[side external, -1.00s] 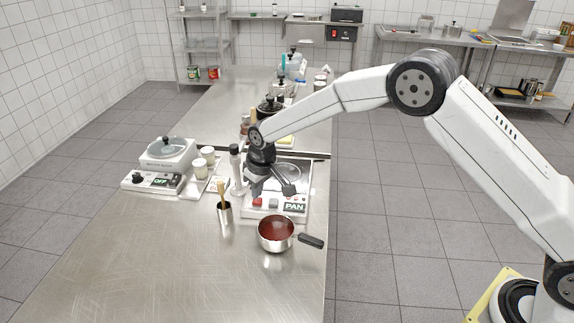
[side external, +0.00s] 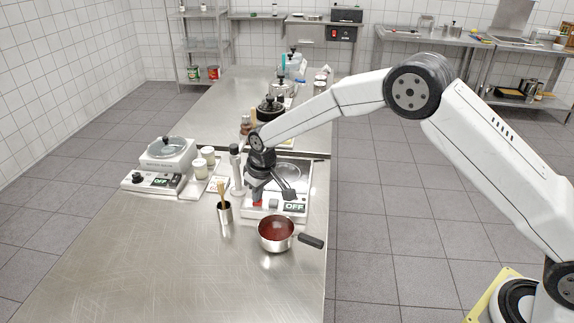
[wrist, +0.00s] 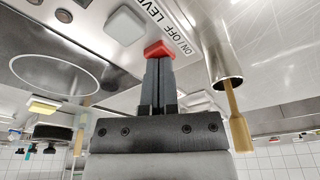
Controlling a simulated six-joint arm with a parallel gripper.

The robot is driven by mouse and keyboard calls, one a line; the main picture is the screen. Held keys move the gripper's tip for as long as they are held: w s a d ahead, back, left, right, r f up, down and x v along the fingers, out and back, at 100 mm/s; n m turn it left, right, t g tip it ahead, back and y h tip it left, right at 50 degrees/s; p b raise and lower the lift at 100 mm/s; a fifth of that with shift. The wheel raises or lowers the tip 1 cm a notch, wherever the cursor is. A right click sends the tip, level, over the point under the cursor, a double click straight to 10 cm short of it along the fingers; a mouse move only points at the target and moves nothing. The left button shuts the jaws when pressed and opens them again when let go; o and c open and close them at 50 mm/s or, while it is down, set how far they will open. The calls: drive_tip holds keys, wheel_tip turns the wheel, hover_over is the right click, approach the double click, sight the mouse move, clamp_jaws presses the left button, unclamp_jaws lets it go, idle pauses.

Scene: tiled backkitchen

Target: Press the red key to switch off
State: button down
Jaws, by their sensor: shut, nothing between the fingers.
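The red key (wrist: 159,49) sits on the white front panel of the hotplate (side external: 292,214), beside the printed words ON/OFF. In the wrist view the fingertips of my gripper (wrist: 158,62) are shut together and meet the red key, seemingly touching it. In the side view my gripper (side external: 257,196) points down at the left end of the panel, and the red key shows just below it. The panel's display (side external: 294,207) reads OFF. A grey key (wrist: 125,25) lies next to the red one. Nothing is held between the fingers.
A saucepan of red sauce (side external: 275,234) stands just in front of the hotplate. A metal cup with a wooden handle (side external: 225,213) stands to its left. A second appliance (side external: 165,160) and white jars stand further left. The front left of the counter is clear.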

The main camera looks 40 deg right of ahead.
drive_tip(key=shift+r, duration=3.5)
drive_tip(key=s+d+m, duration=0.1)
drive_tip(key=s+d, duration=0.3)
drive_tip(key=s, duration=0.6)
drive_tip(key=s+d+m, duration=0.1)
drive_tip(key=s+d, duration=0.4)
drive_tip(key=s, duration=0.5)
drive_tip(key=s+d+m, duration=0.1)
drive_tip(key=s+d, duration=0.3)
drive_tip(key=s, duration=0.5)
drive_tip(key=shift+s+d+h, duration=0.3)
drive_tip(key=shift+s, duration=0.1)
